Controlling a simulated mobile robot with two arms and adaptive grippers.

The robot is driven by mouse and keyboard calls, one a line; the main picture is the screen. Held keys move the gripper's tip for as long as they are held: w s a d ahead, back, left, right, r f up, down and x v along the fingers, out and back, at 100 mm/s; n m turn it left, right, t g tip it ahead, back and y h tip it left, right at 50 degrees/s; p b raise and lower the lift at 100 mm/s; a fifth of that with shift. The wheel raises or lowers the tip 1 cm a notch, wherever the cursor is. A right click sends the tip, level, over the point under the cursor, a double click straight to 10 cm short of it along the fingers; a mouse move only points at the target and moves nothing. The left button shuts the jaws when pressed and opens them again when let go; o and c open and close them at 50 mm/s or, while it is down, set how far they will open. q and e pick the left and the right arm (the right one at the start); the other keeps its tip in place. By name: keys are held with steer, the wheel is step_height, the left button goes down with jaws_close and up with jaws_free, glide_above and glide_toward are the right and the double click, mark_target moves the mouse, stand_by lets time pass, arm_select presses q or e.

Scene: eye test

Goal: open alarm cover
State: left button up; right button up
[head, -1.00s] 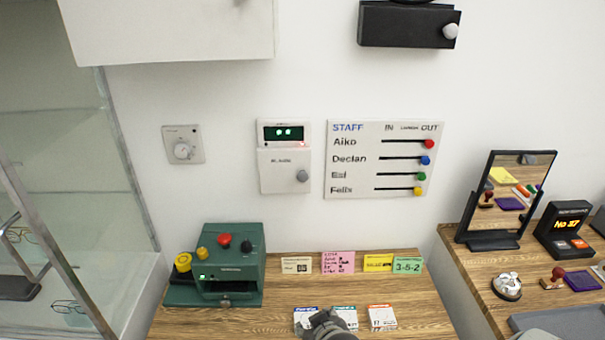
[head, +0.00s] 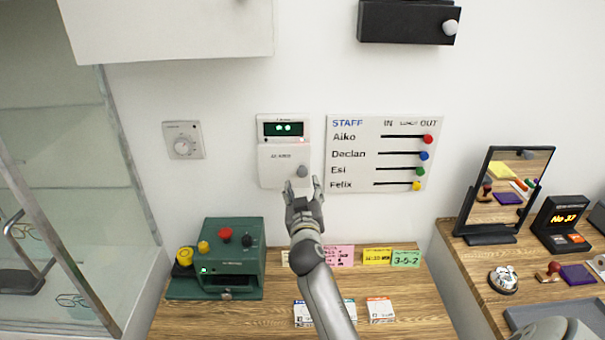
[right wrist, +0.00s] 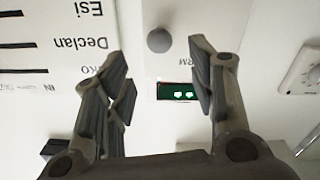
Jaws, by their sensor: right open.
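The white alarm panel (head: 283,116) is on the wall, with a dark window and lit green display (head: 283,129). Its lower cover (head: 275,160) looks shut, flat against the panel. A round grey knob (head: 302,171) sits at the cover's right side. My right gripper (head: 303,184) is open and empty, its fingertips just below the knob in the head view. In the right wrist view, the knob (right wrist: 159,40) shows between and beyond the fingertips (right wrist: 158,62), apart from both. The display (right wrist: 177,92) shows there too, upside down.
A staff board (head: 380,155) with coloured sliders hangs close right of the panel, and a dial thermostat (head: 183,140) is to the left. A green machine (head: 235,255) and cards stand on the wooden desk (head: 230,318) below. A white cabinet (head: 165,30) is above left.

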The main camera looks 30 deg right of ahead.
mark_target(302, 173)
steer(key=shift+p+x, duration=0.65)
steer(key=shift+x, duration=2.85)
jaws_close()
